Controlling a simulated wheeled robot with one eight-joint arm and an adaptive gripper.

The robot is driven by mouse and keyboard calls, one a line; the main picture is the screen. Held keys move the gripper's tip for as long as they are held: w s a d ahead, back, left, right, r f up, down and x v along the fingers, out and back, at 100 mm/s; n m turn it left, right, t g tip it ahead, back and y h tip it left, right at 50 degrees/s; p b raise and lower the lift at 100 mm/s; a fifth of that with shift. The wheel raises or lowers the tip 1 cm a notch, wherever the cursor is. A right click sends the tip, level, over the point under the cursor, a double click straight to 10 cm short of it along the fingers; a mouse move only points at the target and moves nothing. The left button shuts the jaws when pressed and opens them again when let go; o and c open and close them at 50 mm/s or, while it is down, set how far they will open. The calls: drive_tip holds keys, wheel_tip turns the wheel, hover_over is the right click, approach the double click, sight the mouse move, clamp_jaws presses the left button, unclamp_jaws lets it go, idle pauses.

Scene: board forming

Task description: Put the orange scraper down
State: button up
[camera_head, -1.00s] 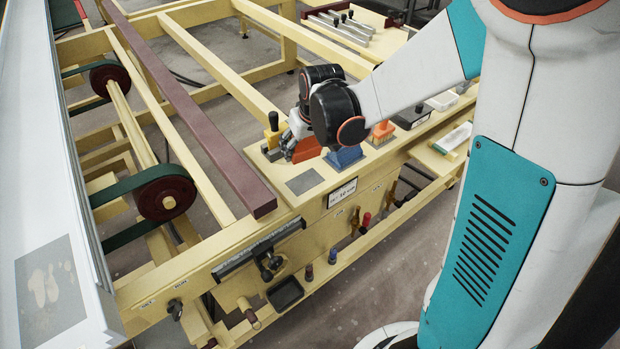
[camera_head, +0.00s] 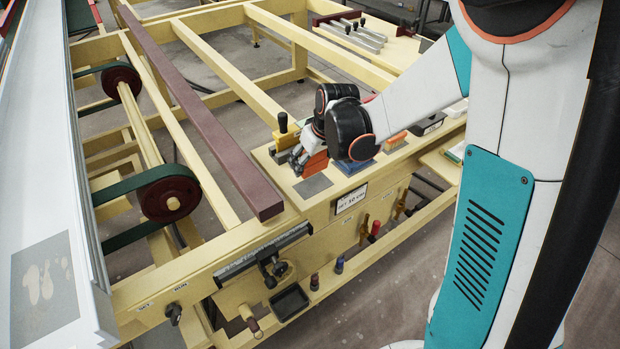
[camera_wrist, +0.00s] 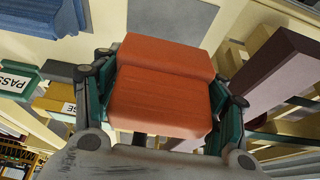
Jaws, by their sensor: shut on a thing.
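The orange scraper (camera_wrist: 163,85) fills the middle of the wrist view as a two-part orange block. My gripper (camera_wrist: 165,70) is shut on it, one dark green finger on each side. In the head view the orange scraper (camera_head: 314,164) shows below my gripper (camera_head: 301,156), close above the wooden ledge (camera_head: 350,213). The grey pad (camera_head: 313,186) lies just in front of it; in the wrist view the pad (camera_wrist: 172,15) is beyond the scraper. Whether the scraper touches the ledge cannot be told.
A yellow block with a black knob (camera_head: 284,133) stands left of my gripper. A blue item (camera_head: 354,166) is close on the right, with an orange-topped brush (camera_head: 395,139) farther right. A dark red beam (camera_head: 205,115) runs along the left.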

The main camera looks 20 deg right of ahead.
sight(310, 182)
drive_tip(key=shift+f+b, duration=0.75)
drive_tip(key=shift+f, duration=1.95)
drive_tip(key=shift+f, duration=0.1)
drive_tip(key=shift+f, duration=0.15)
drive_tip(key=o, duration=1.4)
